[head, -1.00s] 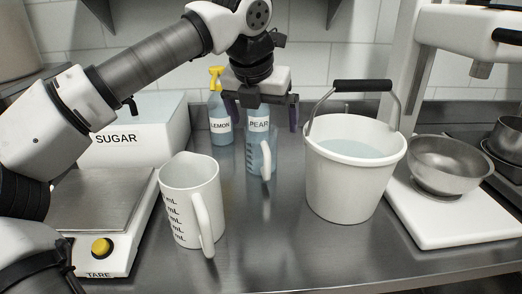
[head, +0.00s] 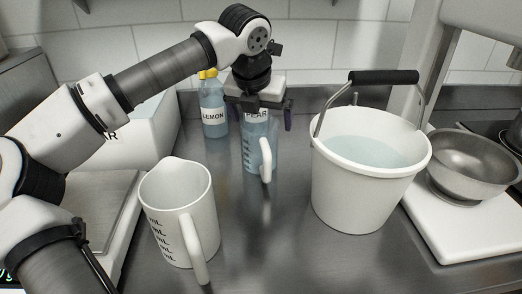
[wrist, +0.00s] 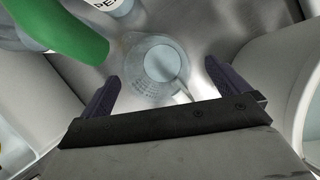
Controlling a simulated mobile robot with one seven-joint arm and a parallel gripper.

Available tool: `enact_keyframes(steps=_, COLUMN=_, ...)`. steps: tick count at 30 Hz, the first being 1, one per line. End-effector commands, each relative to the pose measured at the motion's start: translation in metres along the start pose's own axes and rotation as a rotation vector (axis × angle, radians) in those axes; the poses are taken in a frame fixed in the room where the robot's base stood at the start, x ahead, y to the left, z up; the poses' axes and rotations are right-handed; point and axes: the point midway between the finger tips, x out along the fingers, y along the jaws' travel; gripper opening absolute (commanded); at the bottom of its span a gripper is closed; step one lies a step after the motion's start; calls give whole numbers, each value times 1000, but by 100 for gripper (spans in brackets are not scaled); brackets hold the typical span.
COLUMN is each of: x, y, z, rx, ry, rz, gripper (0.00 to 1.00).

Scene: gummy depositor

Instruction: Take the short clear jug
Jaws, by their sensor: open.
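The short clear jug (head: 252,158) stands upright on the steel counter, in front of the PEAR bottle (head: 254,115). Its pale handle (head: 266,158) faces the front right. My gripper (head: 258,116) points down just above the jug, open and empty. In the wrist view the jug (wrist: 155,62) shows from above, with its round rim between the two dark fingers of my gripper (wrist: 160,76). I cannot tell whether the fingertips reach below the rim.
A white measuring jug (head: 177,205) stands front left, and a white bucket (head: 360,190) of liquid with a raised black handle stands close on the right. The LEMON bottle (head: 213,110) is behind left. A green part (wrist: 65,32) juts in near my left finger. A metal bowl (head: 470,160) sits far right.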

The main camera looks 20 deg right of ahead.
Motion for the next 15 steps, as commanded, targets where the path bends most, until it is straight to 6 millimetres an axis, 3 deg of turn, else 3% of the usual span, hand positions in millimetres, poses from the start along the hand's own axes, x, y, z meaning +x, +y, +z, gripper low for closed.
enact_keyframes(steps=5, x=11, y=0, z=-1, rx=1, ry=2, rz=-2, gripper=100)
enact_keyframes(steps=15, x=55, y=5, z=-4, rx=2, ry=1, rz=-2, gripper=100)
